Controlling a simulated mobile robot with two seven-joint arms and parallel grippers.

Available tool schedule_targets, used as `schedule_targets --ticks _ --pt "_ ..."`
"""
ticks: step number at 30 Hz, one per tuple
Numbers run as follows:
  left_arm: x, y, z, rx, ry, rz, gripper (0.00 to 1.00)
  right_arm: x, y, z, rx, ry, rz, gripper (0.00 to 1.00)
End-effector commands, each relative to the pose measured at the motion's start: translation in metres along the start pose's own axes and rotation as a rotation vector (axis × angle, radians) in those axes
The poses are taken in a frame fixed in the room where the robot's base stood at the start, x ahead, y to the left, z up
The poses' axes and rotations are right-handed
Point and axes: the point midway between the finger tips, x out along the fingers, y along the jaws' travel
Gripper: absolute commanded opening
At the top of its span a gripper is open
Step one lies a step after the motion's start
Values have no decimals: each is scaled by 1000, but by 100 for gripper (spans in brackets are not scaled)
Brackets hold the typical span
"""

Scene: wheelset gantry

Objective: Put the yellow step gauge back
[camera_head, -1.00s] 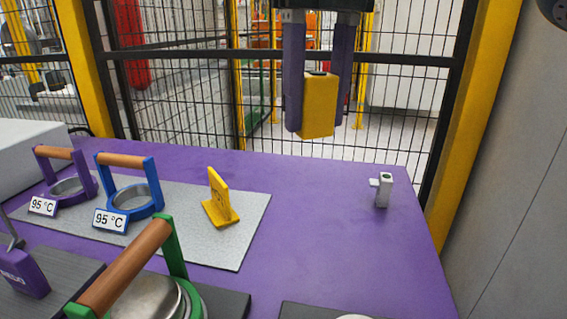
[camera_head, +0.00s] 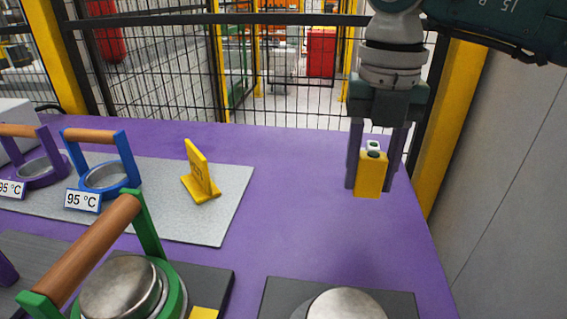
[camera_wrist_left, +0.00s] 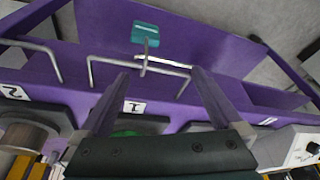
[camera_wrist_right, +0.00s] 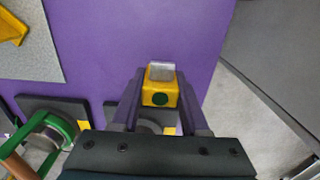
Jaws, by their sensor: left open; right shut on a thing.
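The right wrist view shows the same block (camera_wrist_right: 160,92) between the fingers. A yellow upright plate on a foot (camera_head: 200,176) stands on the grey mat (camera_head: 228,200). My left gripper (camera_wrist_left: 155,95) is open and empty over a purple rack (camera_wrist_left: 190,45).
Purple (camera_head: 38,171) and blue (camera_head: 108,178) handled rings with 95 °C labels stand on the mat. A green ring with a wooden handle (camera_head: 88,255) is nearer. A silver disc on a dark pad (camera_head: 345,304) lies in front. A wire fence backs the table.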

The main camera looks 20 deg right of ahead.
Motion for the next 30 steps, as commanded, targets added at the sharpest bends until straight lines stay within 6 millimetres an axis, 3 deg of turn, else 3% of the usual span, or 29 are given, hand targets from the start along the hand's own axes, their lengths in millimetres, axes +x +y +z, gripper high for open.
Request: schedule_targets --ticks 15,26,27,30 --pt "13 -1 5 4 -2 -4 100 62 0 -1 -1 2 0 0" --pt "15 -2 6 10 -3 -9 100 66 0 0 -2 -1 1 0" --pt "14 -2 6 10 -3 -9 100 66 0 0 -2 -1 1 47" --pt "14 -2 5 10 -2 -8 100 66 0 0 -2 0 0 58"
